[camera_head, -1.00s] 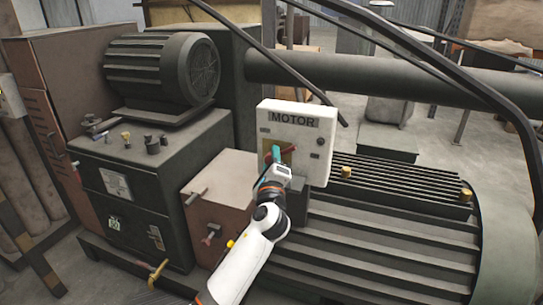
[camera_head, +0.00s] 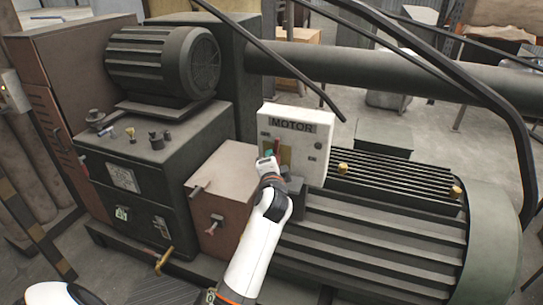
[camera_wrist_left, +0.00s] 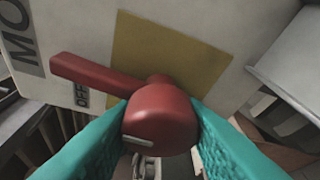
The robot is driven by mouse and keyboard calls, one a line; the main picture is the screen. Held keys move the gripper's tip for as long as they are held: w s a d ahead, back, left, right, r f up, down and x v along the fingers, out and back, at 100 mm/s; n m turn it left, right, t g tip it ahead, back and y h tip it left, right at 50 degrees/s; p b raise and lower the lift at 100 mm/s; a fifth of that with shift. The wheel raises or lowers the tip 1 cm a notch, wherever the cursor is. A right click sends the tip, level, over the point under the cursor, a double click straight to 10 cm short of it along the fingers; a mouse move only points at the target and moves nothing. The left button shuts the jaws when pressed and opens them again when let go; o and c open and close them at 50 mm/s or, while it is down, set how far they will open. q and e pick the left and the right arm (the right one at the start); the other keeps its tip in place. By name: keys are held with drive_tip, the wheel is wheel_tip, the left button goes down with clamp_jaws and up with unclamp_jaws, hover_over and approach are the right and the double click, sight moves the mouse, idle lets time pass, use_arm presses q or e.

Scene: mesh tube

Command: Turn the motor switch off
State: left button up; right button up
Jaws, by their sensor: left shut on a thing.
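The white motor box (camera_head: 313,150) with its MOTOR label stands behind the large ribbed motor. Its switch is a red handle (camera_head: 278,146) on a yellow plate, largely hidden by my gripper in the head view. In the left wrist view the red handle (camera_wrist_left: 105,78) has a round hub between my teal fingers, and its lever points to the upper left, beside the OFF label (camera_wrist_left: 82,96). My left gripper (camera_head: 269,153) is shut on the hub, with a finger on each side, also in the left wrist view (camera_wrist_left: 160,118). My right gripper is not in view.
The ribbed motor (camera_head: 385,225) fills the lower right. A brown box (camera_head: 225,190) and a dark machine cabinet (camera_head: 150,180) stand left of my arm.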

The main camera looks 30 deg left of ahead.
use_arm(q)
drive_tip(key=shift+n+h+p, duration=0.3)
drive_tip(key=shift+n+p, duration=0.15)
drive_tip(key=shift+n, duration=0.05)
drive_tip(key=shift+f, duration=0.1)
drive_tip(key=o, duration=1)
drive_tip(key=shift+d, duration=0.1)
drive_tip(key=b+v, duration=0.1)
drive_tip(key=v, duration=0.5)
drive_tip(key=b+v, duration=0.1)
drive_tip(key=v, duration=0.5)
drive_tip(key=shift+r, duration=0.2)
